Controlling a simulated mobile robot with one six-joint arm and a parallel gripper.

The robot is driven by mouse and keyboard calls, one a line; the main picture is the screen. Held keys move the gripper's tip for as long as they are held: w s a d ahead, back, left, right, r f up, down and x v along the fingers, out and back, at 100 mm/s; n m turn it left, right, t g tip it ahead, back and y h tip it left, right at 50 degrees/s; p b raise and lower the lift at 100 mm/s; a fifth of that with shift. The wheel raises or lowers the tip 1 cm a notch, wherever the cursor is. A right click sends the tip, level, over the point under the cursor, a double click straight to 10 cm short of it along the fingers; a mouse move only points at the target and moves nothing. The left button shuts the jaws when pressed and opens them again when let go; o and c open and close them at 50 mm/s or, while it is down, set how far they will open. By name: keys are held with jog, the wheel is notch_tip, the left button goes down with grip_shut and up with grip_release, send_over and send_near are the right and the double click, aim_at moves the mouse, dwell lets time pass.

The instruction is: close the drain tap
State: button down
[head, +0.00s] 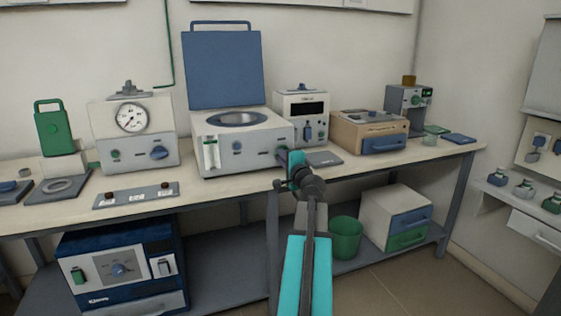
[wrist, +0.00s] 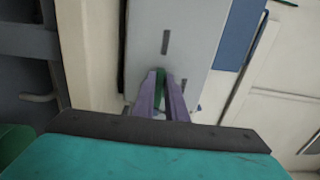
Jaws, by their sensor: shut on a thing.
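The white bath unit (head: 215,158) with its raised blue lid (head: 222,68) stands mid-bench. My gripper (wrist: 161,76) is at the front right corner of this unit. In the wrist view its two purple fingers are shut on a narrow green piece (wrist: 160,88), which seems to be the handle of the drain tap. In the head view my wrist and gripper cover most of that corner; a dark blue fitting (head: 282,154) shows just left of them. The angle of the tap handle cannot be told.
A gauge unit (head: 132,140) stands left of the bath. A white display unit (head: 302,108) and a tan box with a blue drawer (head: 370,132) stand to the right. A flat grey plate (head: 323,159) lies close to my gripper. A green bin (head: 345,238) stands below.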

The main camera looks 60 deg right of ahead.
jog(key=shift+r, duration=0.1)
jog(key=c, duration=1.8)
grip_release()
jog(key=shift+w, duration=0.1)
jog(key=b+v, duration=1)
jog(key=v, duration=0.3)
jog(key=shift+s+a, duration=0.2)
jog(key=shift+s, duration=0.05)
jog(key=shift+s+b, duration=0.1)
jog(key=shift+b, duration=0.25)
